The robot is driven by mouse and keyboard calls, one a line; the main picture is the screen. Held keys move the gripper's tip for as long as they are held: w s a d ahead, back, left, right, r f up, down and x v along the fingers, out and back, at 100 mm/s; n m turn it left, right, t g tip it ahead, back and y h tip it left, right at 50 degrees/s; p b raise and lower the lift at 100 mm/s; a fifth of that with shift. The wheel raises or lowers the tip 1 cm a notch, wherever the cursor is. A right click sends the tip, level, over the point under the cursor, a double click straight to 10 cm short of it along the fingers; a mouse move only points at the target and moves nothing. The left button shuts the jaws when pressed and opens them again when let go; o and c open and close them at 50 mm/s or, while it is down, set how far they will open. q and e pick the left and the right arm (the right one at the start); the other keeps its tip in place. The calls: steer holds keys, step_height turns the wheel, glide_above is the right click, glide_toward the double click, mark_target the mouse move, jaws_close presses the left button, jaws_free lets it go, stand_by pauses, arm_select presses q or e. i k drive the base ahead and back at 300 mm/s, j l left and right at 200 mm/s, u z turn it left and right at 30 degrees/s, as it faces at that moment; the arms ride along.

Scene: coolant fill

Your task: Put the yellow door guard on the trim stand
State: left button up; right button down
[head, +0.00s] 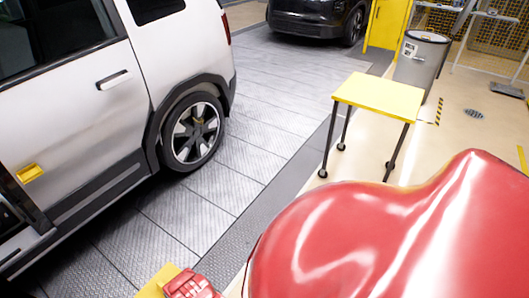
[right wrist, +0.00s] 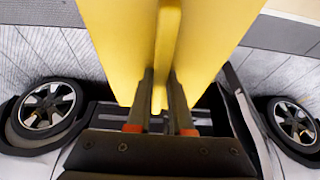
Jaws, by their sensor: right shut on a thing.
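The yellow door guard (right wrist: 205,35) fills the upper middle of the right wrist view as a broad yellow panel with a raised rib. My right gripper (right wrist: 159,85) is shut on that rib. A yellow corner at the bottom edge of the head view, beside a small red part of mine, looks like the same guard (head: 157,282); most of it is cut off. The trim stand (head: 378,95), with a flat, bare yellow top and dark legs, stands at the upper right of the head view. The guard is apart from it. My left gripper is not in view.
A white car (head: 75,75) stands at left, with a small yellow piece (head: 30,172) on its side. A grey bin (head: 420,60) and a yellow cabinet (head: 388,22) are behind the stand. The tiled floor (head: 265,120) between car and stand is clear.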

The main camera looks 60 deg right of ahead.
mark_target(379, 95)
steer(key=i+l+z, duration=0.2)
steer(key=l+z, duration=0.3)
steer(key=i+l+z, duration=0.7)
steer(key=l+z, duration=0.25)
steer(key=i+l+z, duration=0.25)
steer(key=i+z, duration=0.2)
